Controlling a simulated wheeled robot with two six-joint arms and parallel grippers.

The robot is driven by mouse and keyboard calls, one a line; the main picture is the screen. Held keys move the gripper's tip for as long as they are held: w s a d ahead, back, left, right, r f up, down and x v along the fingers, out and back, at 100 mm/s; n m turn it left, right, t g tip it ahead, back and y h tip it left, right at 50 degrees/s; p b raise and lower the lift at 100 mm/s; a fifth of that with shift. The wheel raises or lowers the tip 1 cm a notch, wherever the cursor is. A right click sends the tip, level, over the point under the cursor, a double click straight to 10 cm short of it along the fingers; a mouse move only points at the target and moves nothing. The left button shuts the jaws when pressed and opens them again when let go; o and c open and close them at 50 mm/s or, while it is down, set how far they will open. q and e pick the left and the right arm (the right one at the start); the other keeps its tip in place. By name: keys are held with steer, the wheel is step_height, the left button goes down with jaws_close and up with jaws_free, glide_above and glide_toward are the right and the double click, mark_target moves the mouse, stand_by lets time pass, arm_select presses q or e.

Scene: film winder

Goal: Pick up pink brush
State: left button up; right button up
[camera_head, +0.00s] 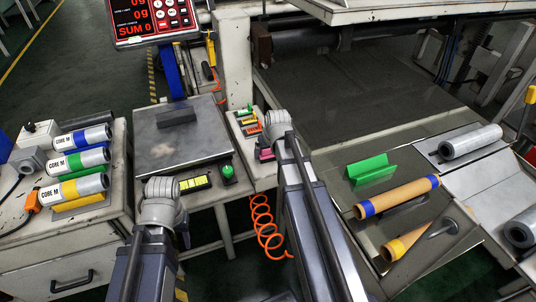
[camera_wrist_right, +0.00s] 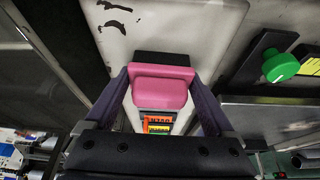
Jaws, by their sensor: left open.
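The pink brush (camera_wrist_right: 162,85) lies in the right wrist view on a white surface, with a dark part along its far side. In the head view only a bit of the pink brush (camera_head: 265,154) shows beside my right arm. My right gripper (camera_wrist_right: 161,84) has one finger on each side of the brush, close to its edges; whether they press on it I cannot tell. In the head view my right gripper (camera_head: 277,124) is mostly hidden by its own wrist. My left gripper (camera_head: 160,190) is over the left bench area, in front of the metal plate, its fingers mostly hidden.
Orange, yellow and green items (camera_head: 249,121) lie beyond the brush on the narrow white ledge. A green knob (camera_head: 227,172) is left of it.

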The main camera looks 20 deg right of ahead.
steer(key=c, duration=0.7)
step_height(320, 180, up, 10)
steer(key=p, duration=1)
steer(key=shift+r, duration=0.1)
steer(key=o, duration=0.8)
steer(key=c, duration=0.6)
steer(key=shift+a, duration=0.1)
